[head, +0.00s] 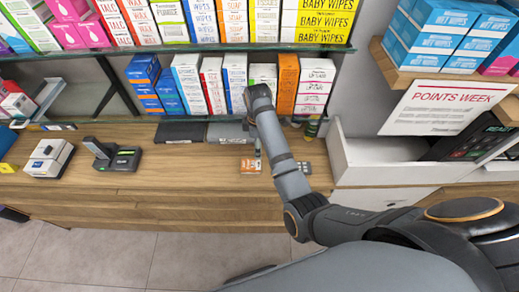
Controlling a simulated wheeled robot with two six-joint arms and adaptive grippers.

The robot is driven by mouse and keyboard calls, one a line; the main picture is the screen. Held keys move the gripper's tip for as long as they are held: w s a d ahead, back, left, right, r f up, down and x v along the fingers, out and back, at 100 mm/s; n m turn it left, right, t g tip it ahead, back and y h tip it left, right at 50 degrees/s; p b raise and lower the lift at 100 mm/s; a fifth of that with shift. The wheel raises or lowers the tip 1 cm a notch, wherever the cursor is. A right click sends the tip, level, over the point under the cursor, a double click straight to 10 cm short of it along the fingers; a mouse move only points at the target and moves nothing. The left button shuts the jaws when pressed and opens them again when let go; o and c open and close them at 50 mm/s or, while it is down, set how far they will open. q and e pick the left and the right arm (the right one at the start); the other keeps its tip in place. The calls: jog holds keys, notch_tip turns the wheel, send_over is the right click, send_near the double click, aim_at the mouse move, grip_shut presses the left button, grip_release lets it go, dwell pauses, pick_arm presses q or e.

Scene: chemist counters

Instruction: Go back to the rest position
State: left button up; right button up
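My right arm reaches in from the right over the wooden counter (190,199). Its wrist bends down at the lower shelf edge, and the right gripper (257,152) points down, small and partly hidden by the forearm. A small orange and white box (250,166) lies on the counter just below the gripper. I cannot tell whether the fingers touch it or whether they are open. My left gripper does not show.
Shelves of boxes (210,84) stand close behind the arm. A card reader (118,154) and a white device (48,158) sit on the left counter. A white-walled bay (375,152) and a points sign (440,108) are at right.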

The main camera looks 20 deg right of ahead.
jog(key=s+d+f+m+t, duration=0.1)
jog(key=s+d+f+m, duration=0.4)
jog(key=s, duration=0.4)
jog(key=s+d+r+m+t+h, duration=0.1)
jog(key=s+d+r+m, duration=0.1)
jog(key=s+r+m, duration=0.3)
jog(key=s+d+r+m+t, duration=0.1)
jog(key=s+d+m+t, duration=0.15)
jog(key=s, duration=0.55)
jog(key=s+d+f+m+g+b, duration=0.2)
jog(key=f+b, duration=0.6)
jog(key=f, duration=2.7)
pick_arm(q)
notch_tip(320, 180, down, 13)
jog(key=b, duration=0.5)
pick_arm(e)
jog(key=s+d+f+g, duration=0.1)
jog(key=s+f, duration=1.8)
jog(key=f, duration=0.2)
